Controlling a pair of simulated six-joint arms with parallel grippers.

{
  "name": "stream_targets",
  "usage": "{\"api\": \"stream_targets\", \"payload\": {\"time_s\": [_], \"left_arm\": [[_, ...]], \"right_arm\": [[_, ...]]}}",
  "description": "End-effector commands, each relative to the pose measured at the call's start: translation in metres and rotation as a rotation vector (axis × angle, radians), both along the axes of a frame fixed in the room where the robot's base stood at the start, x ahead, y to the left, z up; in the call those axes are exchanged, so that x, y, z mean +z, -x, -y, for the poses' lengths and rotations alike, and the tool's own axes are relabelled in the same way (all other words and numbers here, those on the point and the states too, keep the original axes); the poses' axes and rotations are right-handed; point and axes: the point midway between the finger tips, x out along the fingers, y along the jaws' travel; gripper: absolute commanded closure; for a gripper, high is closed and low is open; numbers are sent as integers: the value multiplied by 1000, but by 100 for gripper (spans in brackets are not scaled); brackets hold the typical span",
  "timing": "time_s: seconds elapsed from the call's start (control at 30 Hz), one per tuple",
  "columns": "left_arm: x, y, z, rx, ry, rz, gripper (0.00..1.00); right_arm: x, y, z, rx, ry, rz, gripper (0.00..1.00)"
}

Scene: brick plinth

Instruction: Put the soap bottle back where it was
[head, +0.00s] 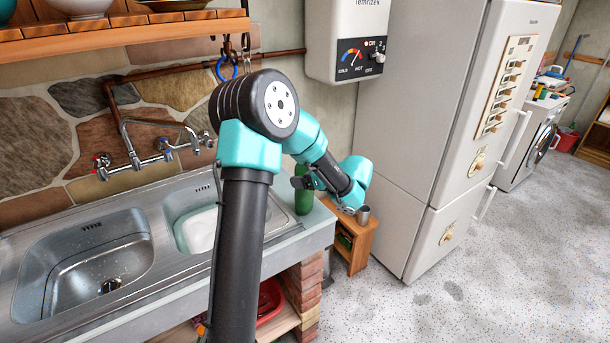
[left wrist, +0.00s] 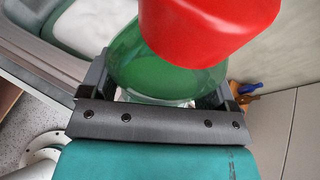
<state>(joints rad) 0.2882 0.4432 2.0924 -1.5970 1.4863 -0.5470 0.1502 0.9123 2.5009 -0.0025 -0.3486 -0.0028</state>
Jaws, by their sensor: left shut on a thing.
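The soap bottle (head: 303,200) is green and upright at the right end of the sink counter. In the left wrist view its green body (left wrist: 155,72) and red cap (left wrist: 208,25) show large and close. My left gripper (head: 305,183) reaches the bottle from the right side and is shut on its body. In the wrist view the fingers (left wrist: 162,92) lie on both sides of the bottle. I cannot tell whether its base touches the counter. The cap is hidden in the head view. My right gripper is not in view.
The metal sink (head: 90,275) has two basins, with a pale item (head: 199,229) in the right one. A small wooden shelf (head: 358,245) with a metal cup (head: 363,215) stands beyond the counter. A white fridge (head: 435,130) stands to the right.

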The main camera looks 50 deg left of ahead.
Motion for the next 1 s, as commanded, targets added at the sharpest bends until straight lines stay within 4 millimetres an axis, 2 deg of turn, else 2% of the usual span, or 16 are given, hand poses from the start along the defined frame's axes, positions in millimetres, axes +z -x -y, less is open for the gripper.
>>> {"api": "stream_targets", "payload": {"time_s": [0.03, 0.2, 0.53, 0.77, 1.0], "left_arm": [[0, 0, 0, 0, 0, 0, 15], [0, 0, 0, 0, 0, 0, 0], [4, 0, 0, 1, 0, 2, 0], [13, -6, 24, -3, 0, 3, 0], [30, -16, 63, -4, 0, 3, 0]], "right_arm": [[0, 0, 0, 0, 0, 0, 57], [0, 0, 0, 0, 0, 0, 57], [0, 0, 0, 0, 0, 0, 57], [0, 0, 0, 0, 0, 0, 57], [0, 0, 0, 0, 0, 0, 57]]}}
